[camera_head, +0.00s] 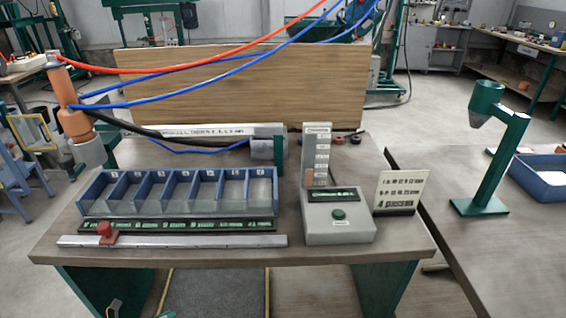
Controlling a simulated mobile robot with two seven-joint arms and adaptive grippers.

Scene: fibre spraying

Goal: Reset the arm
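Neither of my grippers can be made out in the head view. Small dark pieces show at the bottom edge, left of the middle, too cut off to identify. The wooden workbench (400,240) stands in front of me. On it is a blue tray (80,207) with several numbered compartments. In front of the tray is a metal rail (200,240) with a red knob (104,228) near its left end. To the right is a grey box (340,228) with a green button and an upright scale (317,155) behind it.
An orange cylindrical fitting (72,122) with red and blue hoses stands at the left. A grey cylinder (265,146) lies behind the tray. A sign (399,190) stands right of the box. A green stand (487,150) and blue bin (545,180) are on the right table.

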